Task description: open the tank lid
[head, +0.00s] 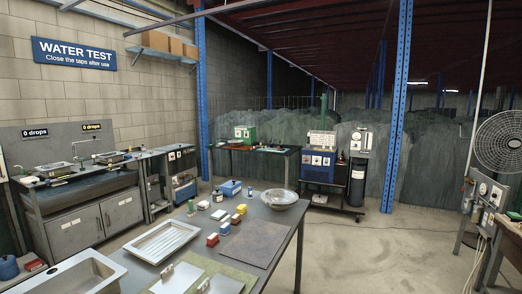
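Only the head view is given. I cannot tell for certain which object is the tank. A dark upright cylinder (357,182) stands at the back, below a grey panel with gauges (361,141), on a low wheeled stand. Beside it is a blue machine (319,168) with dials on its front. No lid can be made out clearly on either at this distance. Neither of my grippers shows in this view.
A sink bench (93,218) stands left. A fan (498,143) stands right. Open floor (345,250) lies right of the table.

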